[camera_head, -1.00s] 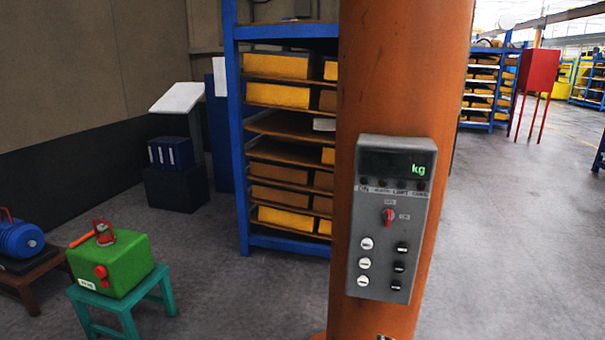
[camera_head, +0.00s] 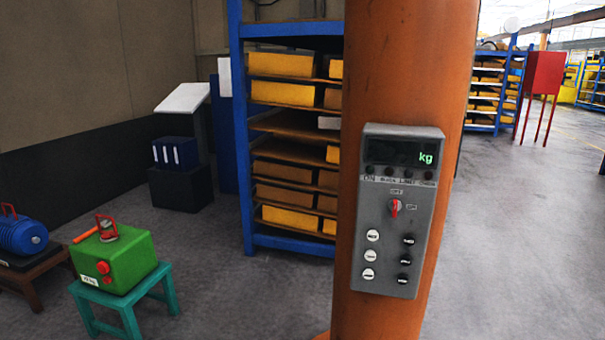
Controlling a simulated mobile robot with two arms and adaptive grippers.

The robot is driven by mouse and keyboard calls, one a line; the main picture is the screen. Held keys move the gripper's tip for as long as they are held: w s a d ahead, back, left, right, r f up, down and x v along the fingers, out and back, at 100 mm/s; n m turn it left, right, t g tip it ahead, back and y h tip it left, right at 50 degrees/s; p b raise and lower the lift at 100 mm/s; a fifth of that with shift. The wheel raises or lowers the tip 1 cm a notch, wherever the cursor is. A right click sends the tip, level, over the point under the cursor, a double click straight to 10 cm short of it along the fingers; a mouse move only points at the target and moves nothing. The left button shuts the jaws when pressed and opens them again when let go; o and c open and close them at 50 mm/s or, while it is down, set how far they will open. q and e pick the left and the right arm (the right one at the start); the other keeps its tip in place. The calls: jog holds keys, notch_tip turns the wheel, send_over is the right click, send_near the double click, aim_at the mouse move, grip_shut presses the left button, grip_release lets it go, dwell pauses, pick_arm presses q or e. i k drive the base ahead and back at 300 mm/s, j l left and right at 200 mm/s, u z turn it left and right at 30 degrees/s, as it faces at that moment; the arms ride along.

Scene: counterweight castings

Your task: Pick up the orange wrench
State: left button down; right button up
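An orange bar-like thing (camera_head: 85,235), likely the orange wrench, lies on top of a green block (camera_head: 128,262) at the lower left. A red handle or shackle (camera_head: 107,228) stands on the block beside it and may hide part of it. The green block rests on a small teal stool (camera_head: 127,308). Neither of my grippers shows in the head view.
An orange column (camera_head: 411,60) with a grey control box (camera_head: 397,210) stands close in front. A blue rack (camera_head: 243,150) with yellow and brown castings is behind it. A blue casting (camera_head: 18,238) sits on a brown stool (camera_head: 37,283) at far left. Open floor (camera_head: 520,240) lies right.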

aim_at(86, 236)
jog(key=u, duration=1.25)
